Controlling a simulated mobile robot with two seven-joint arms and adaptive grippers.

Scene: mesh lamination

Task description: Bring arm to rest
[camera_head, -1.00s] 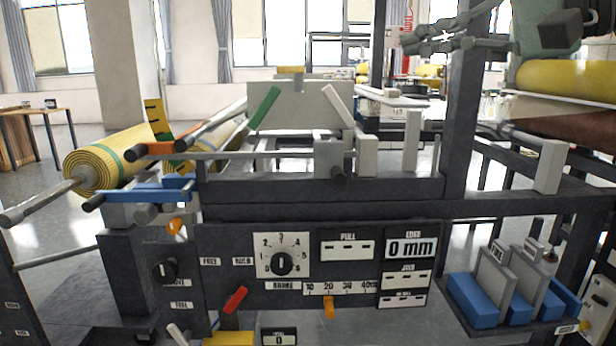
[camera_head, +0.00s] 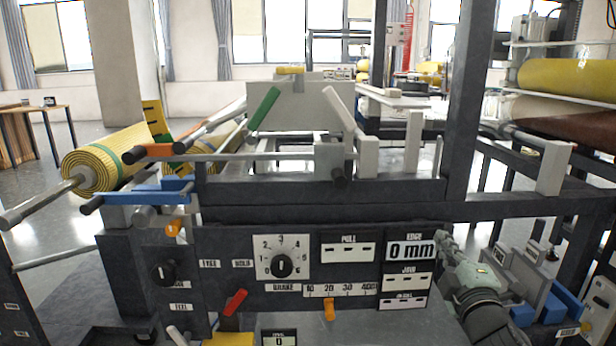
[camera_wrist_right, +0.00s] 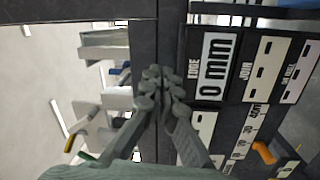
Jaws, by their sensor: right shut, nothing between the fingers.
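My right gripper (camera_head: 447,243) is at the lower right of the head view, in front of the machine's dark frame, just right of the EDGE display (camera_head: 411,252) that reads 0 mm. Its fingers are shut with nothing between them and point upward. In the right wrist view the closed fingers (camera_wrist_right: 160,85) show in the centre, with the EDGE display (camera_wrist_right: 213,66) to their right. Whether the fingers touch the panel cannot be told. My left gripper is not in view.
A tray with blue and grey blocks (camera_head: 521,272) stands right of my right arm, partly hidden by it. A dial (camera_head: 282,257), a red lever (camera_head: 235,302) and an orange slider (camera_head: 329,309) are on the panel. A yellow roll (camera_head: 105,160) lies at the left.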

